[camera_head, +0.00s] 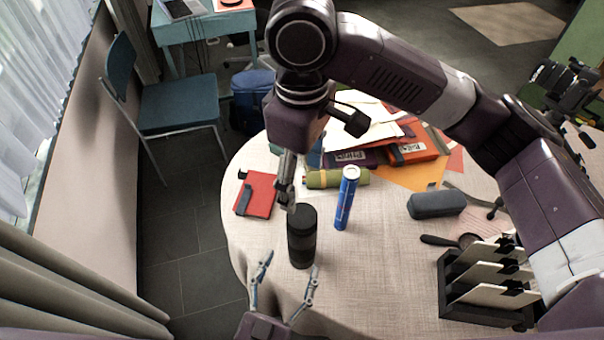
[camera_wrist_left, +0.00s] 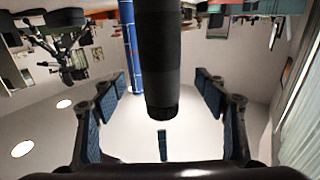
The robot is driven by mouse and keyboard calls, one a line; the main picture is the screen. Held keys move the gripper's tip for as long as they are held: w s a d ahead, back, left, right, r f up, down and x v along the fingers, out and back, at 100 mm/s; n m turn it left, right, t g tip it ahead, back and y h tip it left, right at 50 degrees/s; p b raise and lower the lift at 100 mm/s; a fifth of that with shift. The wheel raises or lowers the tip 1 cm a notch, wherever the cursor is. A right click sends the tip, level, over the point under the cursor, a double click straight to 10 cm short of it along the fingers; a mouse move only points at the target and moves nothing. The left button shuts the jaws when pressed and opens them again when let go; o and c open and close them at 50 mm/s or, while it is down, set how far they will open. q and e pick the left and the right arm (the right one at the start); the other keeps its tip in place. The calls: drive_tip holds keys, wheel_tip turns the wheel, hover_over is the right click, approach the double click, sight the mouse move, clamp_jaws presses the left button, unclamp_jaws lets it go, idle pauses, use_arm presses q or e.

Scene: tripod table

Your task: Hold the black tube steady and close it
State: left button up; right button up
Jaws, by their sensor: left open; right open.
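The black tube (camera_head: 301,240) stands upright on the round table near its front left. My left gripper (camera_head: 289,264) is open in front of it. In the left wrist view, the tube (camera_wrist_left: 158,60) shows between the spread blue-padded fingers (camera_wrist_left: 160,100), with gaps on both sides. My right gripper (camera_head: 289,200) points down just behind the tube's top. It is open, but its fingers overlap in the head view, and I cannot tell whether they touch the tube. I cannot make out a separate lid.
A blue tube (camera_head: 346,198) stands close on the right, and a green roll (camera_head: 338,178) lies behind. A red notebook (camera_head: 257,194) is at left. A dark case (camera_head: 436,205) and a black rack (camera_head: 482,300) are at right. The tabletop (camera_head: 380,270) is clear between them.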

use_arm(q)
drive_tip(key=shift+v, duration=2.2)
